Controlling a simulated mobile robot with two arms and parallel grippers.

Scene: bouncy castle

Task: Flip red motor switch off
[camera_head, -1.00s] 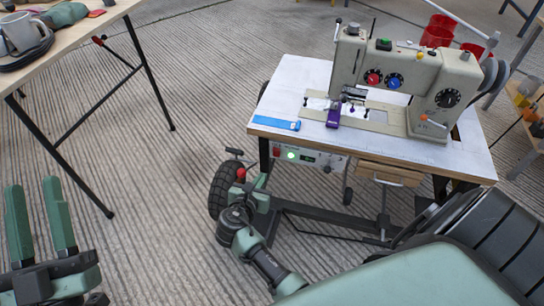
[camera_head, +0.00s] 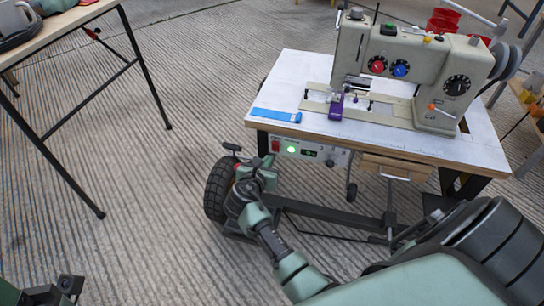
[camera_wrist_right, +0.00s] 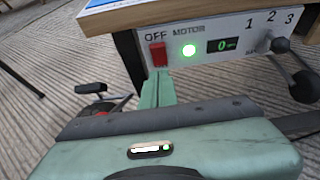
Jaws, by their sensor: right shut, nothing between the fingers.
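The red motor switch (camera_head: 275,146) sits at the left end of the white control panel (camera_head: 309,152) under the sewing table's front edge. In the right wrist view the red switch (camera_wrist_right: 158,54) is below the words OFF and MOTOR.
The sewing machine (camera_head: 420,70) stands on the white-topped table (camera_head: 290,75), with a blue strip (camera_head: 276,115) near its front left corner. A black wheel (camera_head: 217,188) is beside my right gripper. A wooden table (camera_head: 62,29) stands at left, with open floor between.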

